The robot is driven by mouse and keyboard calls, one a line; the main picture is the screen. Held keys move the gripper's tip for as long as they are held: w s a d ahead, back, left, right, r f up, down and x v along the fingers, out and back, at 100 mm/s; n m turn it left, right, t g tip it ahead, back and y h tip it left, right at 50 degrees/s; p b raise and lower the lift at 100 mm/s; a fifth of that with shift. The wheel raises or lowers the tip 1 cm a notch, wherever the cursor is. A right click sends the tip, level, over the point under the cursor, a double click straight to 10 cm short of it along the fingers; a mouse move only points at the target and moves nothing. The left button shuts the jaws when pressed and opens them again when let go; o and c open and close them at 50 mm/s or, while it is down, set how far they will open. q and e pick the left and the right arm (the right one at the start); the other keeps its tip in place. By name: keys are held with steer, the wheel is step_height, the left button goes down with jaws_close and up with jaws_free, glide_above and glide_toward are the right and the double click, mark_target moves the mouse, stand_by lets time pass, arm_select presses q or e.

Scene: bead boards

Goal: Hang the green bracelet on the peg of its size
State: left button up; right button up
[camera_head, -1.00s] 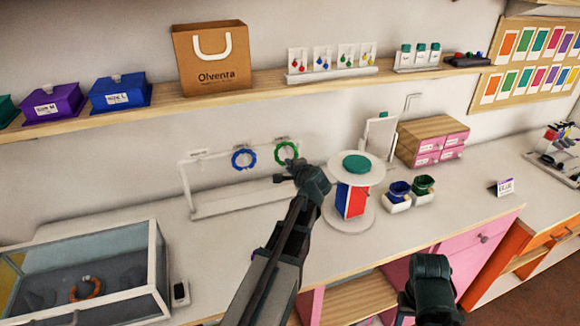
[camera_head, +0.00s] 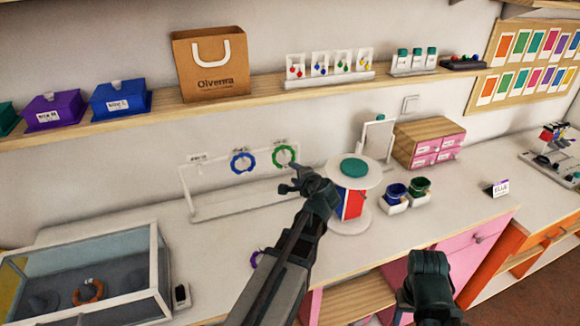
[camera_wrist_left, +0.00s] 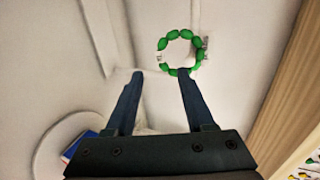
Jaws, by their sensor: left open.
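The green bracelet (camera_head: 276,156) hangs at the right-hand place of a white rack (camera_head: 225,208), below a small label. It also shows as a ring of green beads in the left wrist view (camera_wrist_left: 198,42). A blue bracelet (camera_head: 234,163) hangs beside it at the middle place; the left place is empty. My left gripper (camera_head: 290,180) is open, just below and in front of the green bracelet. In the left wrist view, the open jaws (camera_wrist_left: 160,75) hold nothing, and one fingertip overlaps the bracelet's lower edge. My right gripper (camera_head: 430,285) is low at front right; its jaws are unclear.
A round white stand (camera_head: 352,228) is close right of my left gripper. Two small cups (camera_head: 396,192) and a drawer box (camera_head: 430,130) stand farther right. A glass case (camera_head: 150,270) fills the front left. A purple bracelet (camera_head: 255,259) is partly hidden beside my left arm.

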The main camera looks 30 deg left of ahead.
arm_select(q)
steer(key=p+v, duration=0.2)
steer(key=v, duration=0.5)
steer(key=shift+s+d, duration=0.1)
steer(key=s+d+f+n+g+h, duration=0.1)
steer(key=s+d+f+g+h, duration=0.2)
steer(key=d, duration=0.6)
steer(key=s+d+f+n+g+h+b, duration=0.1)
steer(key=s+d+f+g+h, duration=0.2)
steer(key=s+d+f, duration=0.4)
steer(key=s+d+f+n+g+h, duration=0.2)
steer(key=s+d+f, duration=0.3)
steer(key=s+d, duration=0.3)
steer(key=d+h, duration=0.1)
steer(key=d, duration=0.1)
steer(key=shift+s+d+g, duration=0.3)
steer(key=shift+d+g, duration=0.05)
steer(key=shift+g, duration=0.05)
stand_by(0.5)
